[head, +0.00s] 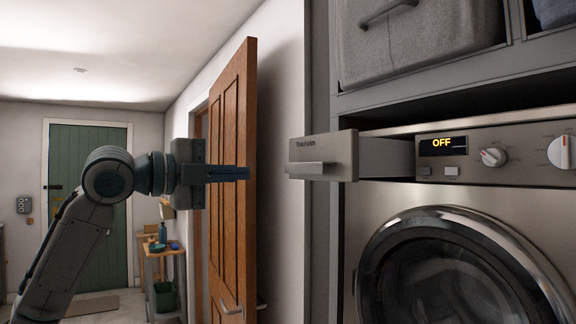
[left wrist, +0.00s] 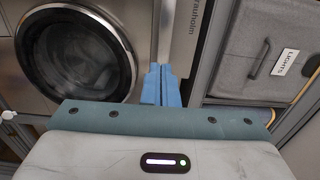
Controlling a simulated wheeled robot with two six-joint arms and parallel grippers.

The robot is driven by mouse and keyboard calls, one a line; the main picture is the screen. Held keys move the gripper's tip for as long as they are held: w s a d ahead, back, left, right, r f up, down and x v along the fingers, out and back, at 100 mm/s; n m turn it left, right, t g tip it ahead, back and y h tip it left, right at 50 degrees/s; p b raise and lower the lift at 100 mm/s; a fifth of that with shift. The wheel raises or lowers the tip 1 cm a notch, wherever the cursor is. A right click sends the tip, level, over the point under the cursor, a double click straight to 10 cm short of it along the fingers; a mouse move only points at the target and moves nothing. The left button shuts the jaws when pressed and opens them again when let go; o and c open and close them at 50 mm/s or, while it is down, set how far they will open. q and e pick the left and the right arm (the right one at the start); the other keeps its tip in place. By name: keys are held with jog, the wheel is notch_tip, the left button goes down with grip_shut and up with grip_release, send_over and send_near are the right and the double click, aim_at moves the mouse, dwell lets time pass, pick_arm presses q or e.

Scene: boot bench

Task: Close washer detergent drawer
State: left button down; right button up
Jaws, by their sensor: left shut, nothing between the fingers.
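The washer (head: 478,200) stands at the right in the head view. Its detergent drawer (head: 335,150) is pulled out to the left, with its grey front panel and a handle ledge (head: 312,168) showing. My left gripper (head: 246,173) is shut and empty, its fingers pointing right at about handle height, with a gap in the picture between them and the drawer front. In the left wrist view its blue fingertips (left wrist: 161,84) are together below the drawer front (left wrist: 189,35), which bears lettering. I cannot tell if they touch. The drawer's inside is hidden. My right gripper is not in view.
The round washer door (head: 460,270) is closed and the display reads OFF. A grey fabric bin (head: 420,40) sits on the shelf above. A wooden door (head: 232,180) stands open behind my left gripper. A small table (head: 160,270) and green door (head: 90,200) are farther back.

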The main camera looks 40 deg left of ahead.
aim_at(303, 173)
pick_arm(q)
jog(key=p+x, duration=0.5)
jog(key=x, duration=0.5)
jog(key=shift+w+d+r+p, duration=0.1)
jog(key=shift+r+p, duration=0.05)
jog(key=shift+p, duration=0.2)
jog(key=shift+w+d, duration=0.25)
jog(key=shift+w, duration=0.3)
